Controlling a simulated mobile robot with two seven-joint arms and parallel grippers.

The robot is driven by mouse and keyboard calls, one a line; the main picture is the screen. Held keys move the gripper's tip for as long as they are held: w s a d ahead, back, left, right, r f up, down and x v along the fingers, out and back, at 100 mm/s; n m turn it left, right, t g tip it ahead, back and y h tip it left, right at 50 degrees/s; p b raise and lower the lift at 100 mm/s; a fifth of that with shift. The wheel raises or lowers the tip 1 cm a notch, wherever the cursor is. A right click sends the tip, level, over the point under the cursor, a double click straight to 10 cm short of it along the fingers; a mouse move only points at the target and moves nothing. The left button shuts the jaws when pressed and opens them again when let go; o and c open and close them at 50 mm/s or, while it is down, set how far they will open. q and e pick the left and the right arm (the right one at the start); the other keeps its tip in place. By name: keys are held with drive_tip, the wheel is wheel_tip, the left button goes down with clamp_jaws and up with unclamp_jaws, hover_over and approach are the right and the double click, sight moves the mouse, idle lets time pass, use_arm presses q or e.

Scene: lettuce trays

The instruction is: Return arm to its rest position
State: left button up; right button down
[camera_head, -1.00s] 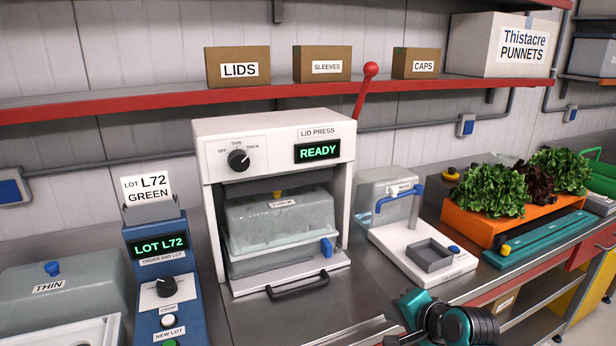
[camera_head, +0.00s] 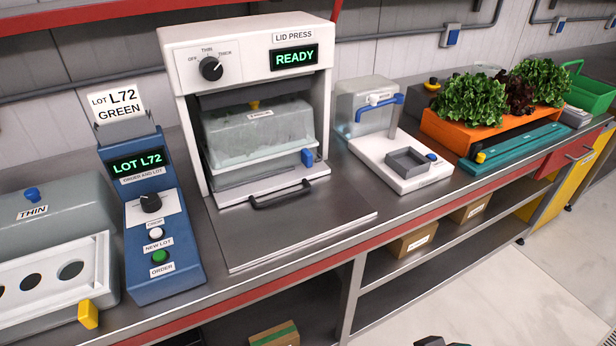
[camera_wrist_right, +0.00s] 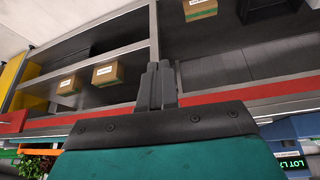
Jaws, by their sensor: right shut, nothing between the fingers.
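My right gripper shows in the right wrist view (camera_wrist_right: 157,88). Its two dark fingers are together with nothing between them, in front of the bench's red front edge and the shelves below. In the head view only a small dark piece of my arm shows at the bottom edge, clear of the bench. My left gripper is in neither view.
The lid press (camera_head: 250,32) reads READY and has a clear lidded tray (camera_head: 255,140) inside. The blue order box (camera_head: 165,235) stands left of it, the white sleeve stand (camera_head: 410,178) right. Lettuces (camera_head: 473,100) sit farther right. The floor (camera_head: 500,290) in front is clear.

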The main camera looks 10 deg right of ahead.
drive_tip(key=w+a+f+t+y, duration=0.1)
drive_tip(key=w+a+f+t, duration=0.1)
drive_tip(key=w+f+t, duration=0.2)
drive_tip(key=shift+w+f+t, duration=0.25)
drive_tip(key=shift+f+t, duration=0.55)
drive_tip(key=shift+f, duration=0.4)
